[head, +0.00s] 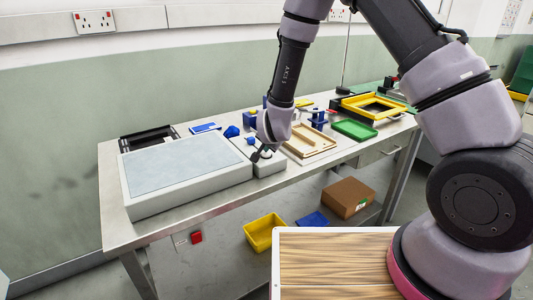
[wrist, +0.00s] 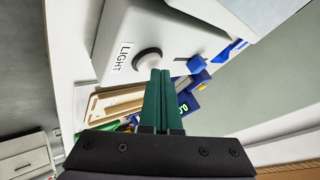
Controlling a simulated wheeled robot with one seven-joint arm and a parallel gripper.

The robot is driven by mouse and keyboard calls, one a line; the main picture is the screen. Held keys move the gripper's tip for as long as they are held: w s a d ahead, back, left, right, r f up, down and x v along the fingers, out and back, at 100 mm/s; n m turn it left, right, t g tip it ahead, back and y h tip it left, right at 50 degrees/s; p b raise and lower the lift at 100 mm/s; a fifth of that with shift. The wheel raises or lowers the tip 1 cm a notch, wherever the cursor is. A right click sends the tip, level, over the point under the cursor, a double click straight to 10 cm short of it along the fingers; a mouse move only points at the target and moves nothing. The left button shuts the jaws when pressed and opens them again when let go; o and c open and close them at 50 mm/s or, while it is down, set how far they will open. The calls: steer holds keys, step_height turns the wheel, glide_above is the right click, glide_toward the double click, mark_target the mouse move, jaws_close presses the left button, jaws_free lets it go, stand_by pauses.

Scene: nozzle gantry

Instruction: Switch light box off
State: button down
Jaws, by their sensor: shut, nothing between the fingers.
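The light box (head: 150,198) is a large pale case with a flat grey-blue top panel, at the left of the bench in the head view. I cannot tell whether the panel is lit. A smaller white control box (head: 268,169) sits at its right end. In the wrist view this control box (wrist: 160,22) carries a LIGHT label (wrist: 124,57) and a round white button (wrist: 148,61) in a dark ring. My gripper (wrist: 160,72) is shut and empty, its green fingertips close beside the button. Whether they touch it I cannot tell. It also shows in the head view (head: 256,155).
A wooden tray (head: 311,141), a green tray (head: 354,129) and a yellow frame (head: 373,106) lie on the bench to the right. Blue parts (head: 232,131) lie behind the control box. A yellow bin (head: 263,232) and a cardboard box (head: 348,197) stand on the lower shelf.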

steer(key=shift+r, duration=3.1)
steer(key=shift+w+r, duration=0.1)
steer(key=shift+r, duration=0.15)
step_height(320, 180, up, 13)
steer(key=y, duration=0.1)
glide_above(266, 154)
steer(key=d, duration=0.6)
steer(key=s+d+r+n+y, duration=0.1)
steer(key=s+d+r+n, duration=0.1)
steer(key=s+d+r, duration=0.45)
steer(key=s+d+r+g, duration=0.1)
steer(key=s+d+r, duration=0.4)
steer(key=s+d, duration=0.2)
steer(key=s+d+r+g+h, duration=0.1)
steer(key=s+d+r, duration=0.5)
steer(key=s, duration=0.6)
steer(key=shift+s+d+n+h, duration=0.3)
steer(key=shift+d+n, duration=0.1)
steer(key=shift+d, duration=0.4)
